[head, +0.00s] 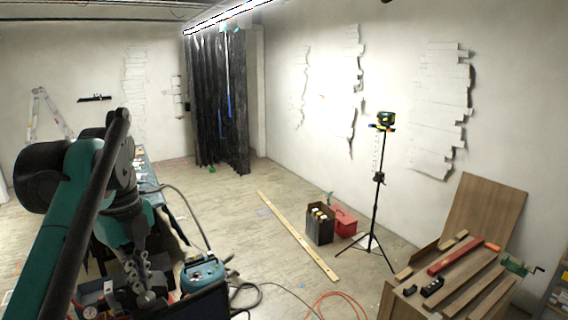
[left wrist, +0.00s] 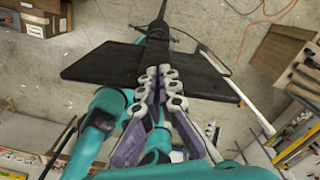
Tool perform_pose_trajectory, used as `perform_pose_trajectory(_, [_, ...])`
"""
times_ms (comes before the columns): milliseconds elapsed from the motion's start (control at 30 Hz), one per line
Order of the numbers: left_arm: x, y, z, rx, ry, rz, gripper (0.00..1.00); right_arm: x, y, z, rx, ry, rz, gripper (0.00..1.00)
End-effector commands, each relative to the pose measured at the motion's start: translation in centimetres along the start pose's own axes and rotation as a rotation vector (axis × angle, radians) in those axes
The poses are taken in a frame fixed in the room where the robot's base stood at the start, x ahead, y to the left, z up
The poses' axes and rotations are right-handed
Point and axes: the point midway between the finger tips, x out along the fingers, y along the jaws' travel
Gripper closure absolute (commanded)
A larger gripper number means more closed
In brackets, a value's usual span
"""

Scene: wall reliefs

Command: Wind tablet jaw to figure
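A small green vise (head: 515,265) with a dark crank handle sits at the right end of a wooden bench (head: 405,304), at the lower right of the head view. Its jaw gap is too small to make out. Pale brick-like reliefs (head: 440,105) hang on the right wall; I cannot tell which one is the figure. My left gripper (head: 142,278) hangs at the lower left, far from the vise. In the left wrist view its fingers (left wrist: 158,82) lie close together, with nothing seen between them. My right gripper cannot be made out.
On the bench lie a red bar (head: 463,256), wooden strips and small black items. A tripod (head: 376,200) stands before the right wall. A dark box (head: 320,227), a red case (head: 343,221), a long plank (head: 295,232) and an orange cable (head: 340,297) lie on the floor.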

Motion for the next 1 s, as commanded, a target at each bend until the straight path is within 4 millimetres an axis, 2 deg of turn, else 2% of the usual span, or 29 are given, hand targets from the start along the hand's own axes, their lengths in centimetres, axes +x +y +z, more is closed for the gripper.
perform_pose_trajectory(433, [-0.5,-0.3,0.7,0.0,0.001,0.0,1.0,-0.8,0.0,-0.6,0.0,0.0,0.0,0.6])
perform_pose_trajectory(833, [-5.5,-0.3,0.7,0.0,0.001,0.0,1.0,-4.5,0.0,-3.3,0.0,0.0,0.0,0.6])
perform_pose_trajectory(1000, [-6.2,-0.3,0.7,0.0,0.001,0.0,1.0,-5.1,0.0,-3.6,0.0,0.0,0.0,0.6])
